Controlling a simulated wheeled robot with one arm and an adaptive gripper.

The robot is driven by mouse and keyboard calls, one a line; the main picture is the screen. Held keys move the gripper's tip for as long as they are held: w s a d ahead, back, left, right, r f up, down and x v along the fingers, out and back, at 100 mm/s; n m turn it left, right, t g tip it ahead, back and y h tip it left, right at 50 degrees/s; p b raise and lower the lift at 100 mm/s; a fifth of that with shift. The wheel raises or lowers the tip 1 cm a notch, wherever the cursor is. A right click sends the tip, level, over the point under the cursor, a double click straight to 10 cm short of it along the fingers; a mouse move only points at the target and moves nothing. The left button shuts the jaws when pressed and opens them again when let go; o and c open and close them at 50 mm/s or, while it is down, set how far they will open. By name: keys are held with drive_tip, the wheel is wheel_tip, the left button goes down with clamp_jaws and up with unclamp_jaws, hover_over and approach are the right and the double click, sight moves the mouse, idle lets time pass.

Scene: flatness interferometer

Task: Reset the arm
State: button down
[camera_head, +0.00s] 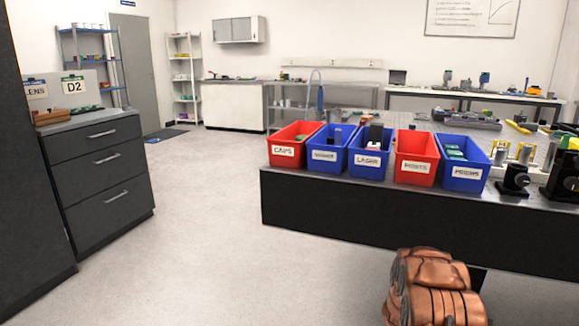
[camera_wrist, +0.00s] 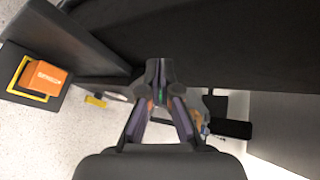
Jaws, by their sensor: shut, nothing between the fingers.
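My gripper (camera_wrist: 160,72) shows in the wrist view, with its two fingers drawn together at the tips. It is shut and I see nothing held between the fingers. It hangs over floor and dark surfaces, apart from any loose object as far as I can tell. The gripper does not show in the head view.
Red and blue labelled bins line the front edge of a dark bench (camera_head: 400,218) at right. A drawer cabinet (camera_head: 95,165) stands at left. Pale floor (camera_head: 210,215) lies clear between them. In the wrist view, an orange box (camera_wrist: 45,76) sits at left.

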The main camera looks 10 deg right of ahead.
drive_tip(key=w+a+r+n+y+p, duration=0.3)
drive_tip(key=a+r+n+y+p, duration=0.4)
drive_tip(key=a+r, duration=0.9)
drive_tip(key=s+a+r+n+g+y+p, duration=0.1)
drive_tip(key=s+a+r+n+p, duration=0.2)
drive_tip(key=a+r+n, duration=0.3)
drive_tip(key=s+a+r+n+y+p, duration=0.2)
drive_tip(key=s+a+r+n+p, duration=0.15)
drive_tip(key=a+r, duration=0.45)
drive_tip(key=s+a+r+n+g+y+p, duration=0.1)
drive_tip(key=s+a+r+n+g+p, duration=0.2)
drive_tip(key=s+a+r, duration=0.4)
drive_tip(key=s+a+r+n+p, duration=0.2)
drive_tip(key=s+a+r+n, duration=0.2)
drive_tip(key=s, duration=0.5)
drive_tip(key=s+a+r+n+g+p, duration=0.1)
drive_tip(key=s+r+n+g+p, duration=0.1)
drive_tip(key=s, duration=0.9)
drive_tip(key=s+a+r+n+g+p, duration=0.1)
drive_tip(key=s+r+n+g+p, duration=0.2)
drive_tip(key=s, duration=0.9)
wheel_tip(320, 180, up, 6)
drive_tip(key=n+p, duration=0.2)
drive_tip(key=n, duration=0.2)
drive_tip(key=shift+a, duration=0.35)
